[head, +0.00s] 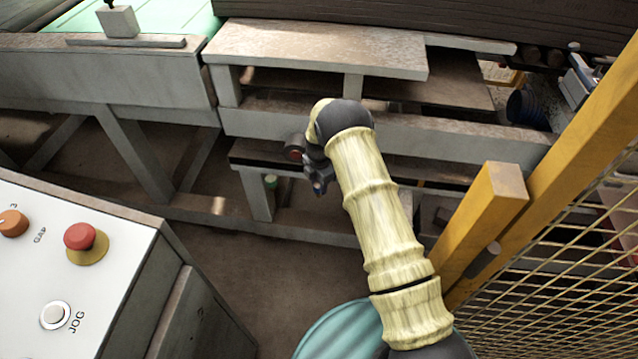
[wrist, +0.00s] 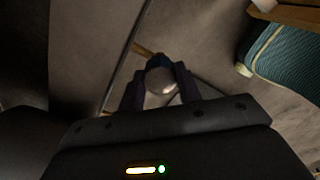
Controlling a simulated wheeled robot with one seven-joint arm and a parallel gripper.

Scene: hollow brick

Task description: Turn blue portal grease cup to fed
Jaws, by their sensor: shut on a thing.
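My gripper (head: 318,184) is low in front of the conveyor frame in the head view, near the lower rail. In the wrist view my gripper (wrist: 161,76) has its two dark fingers closed on either side of a small round cup with a shiny metallic face and dark blue around it. I take this to be the blue portal grease cup (wrist: 161,82).
A green-topped fitting (head: 270,181) is left of my gripper. A yellow post (head: 480,225) and mesh guard (head: 560,270) stand on the right. A control panel (head: 120,240) with a red button (head: 80,237) is at lower left. A teal drum (head: 335,335) is below my arm.

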